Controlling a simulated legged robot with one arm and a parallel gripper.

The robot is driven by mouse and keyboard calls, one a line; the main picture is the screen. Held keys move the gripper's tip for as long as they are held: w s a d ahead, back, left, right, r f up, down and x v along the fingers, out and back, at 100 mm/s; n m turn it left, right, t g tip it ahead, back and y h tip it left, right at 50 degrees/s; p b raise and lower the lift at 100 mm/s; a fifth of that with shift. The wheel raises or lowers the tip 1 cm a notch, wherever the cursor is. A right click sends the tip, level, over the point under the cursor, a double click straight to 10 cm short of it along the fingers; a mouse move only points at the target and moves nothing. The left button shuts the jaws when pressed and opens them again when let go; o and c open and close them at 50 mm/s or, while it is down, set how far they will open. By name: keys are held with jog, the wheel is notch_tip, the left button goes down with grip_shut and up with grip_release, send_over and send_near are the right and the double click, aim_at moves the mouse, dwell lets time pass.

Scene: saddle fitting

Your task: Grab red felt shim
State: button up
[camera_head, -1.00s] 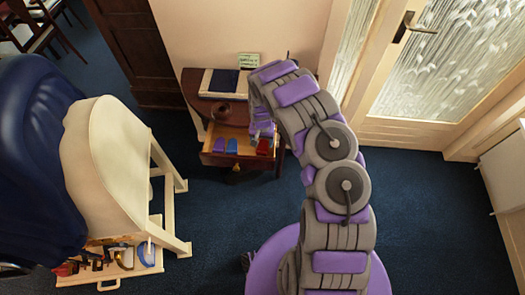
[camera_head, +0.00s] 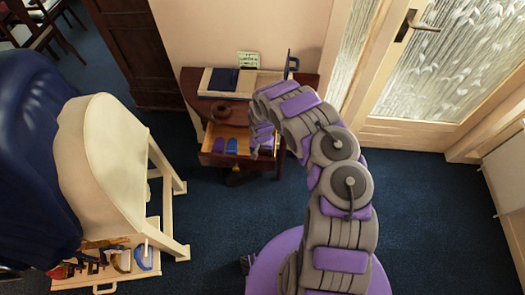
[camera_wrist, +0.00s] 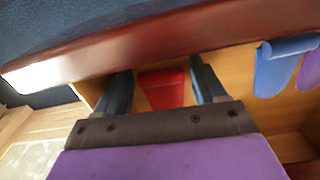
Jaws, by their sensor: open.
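The red felt shim (camera_wrist: 162,88) lies in the open wooden drawer and shows in the wrist view between my two fingers. My gripper (camera_wrist: 160,85) is open, with one finger on each side of the shim in the picture. I cannot tell how far above the shim the fingertips are. In the head view my gripper (camera_head: 262,145) is over the right part of the drawer (camera_head: 214,160), and the arm hides the red shim there.
Blue (camera_head: 232,145) and purple (camera_head: 218,145) shims lie left of my gripper in the drawer. The drawer's front edge (camera_wrist: 130,50) runs close to the fingers in the wrist view. A padded saddle stand (camera_head: 105,150) stands at left.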

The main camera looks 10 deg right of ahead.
jog(key=shift+c, duration=0.3)
jog(key=c, duration=0.7)
jog(key=shift+r, duration=0.1)
jog(key=shift+c, duration=0.2)
